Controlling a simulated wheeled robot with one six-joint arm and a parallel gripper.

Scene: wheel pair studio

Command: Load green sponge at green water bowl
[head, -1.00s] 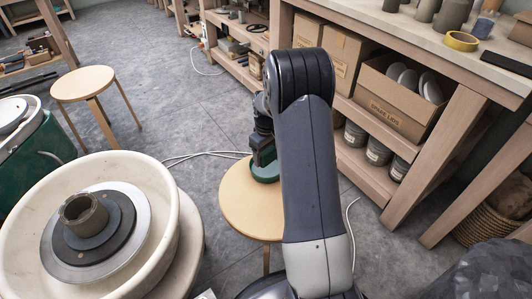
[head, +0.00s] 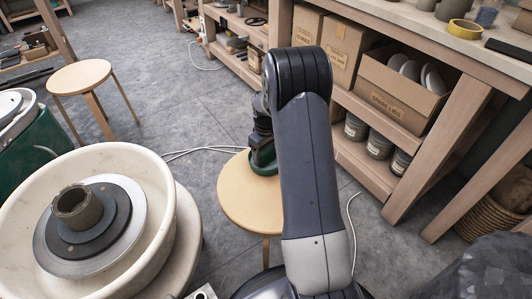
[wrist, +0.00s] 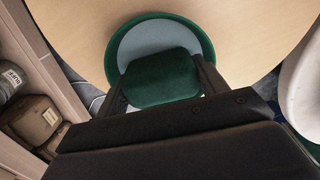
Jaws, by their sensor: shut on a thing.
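My gripper (wrist: 160,72) is shut on a dark green sponge (wrist: 162,80), with one finger on each side of it. The green water bowl (wrist: 113,48) is round, with pale blue water showing inside, and stands on the wooden stool (head: 240,205). In the wrist view the sponge covers the near part of the bowl. I cannot tell whether it touches the water. In the head view the bowl (head: 266,171) is partly hidden by my gripper (head: 262,158) and arm, and I cannot make out the sponge there.
A potter's wheel (head: 160,235) with a clay pot (head: 77,205) stands close on the left of the stool. A wooden shelf unit (head: 365,165) with boxes and jars is on the right. White cables (head: 200,150) lie on the floor. Open floor lies behind the stool.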

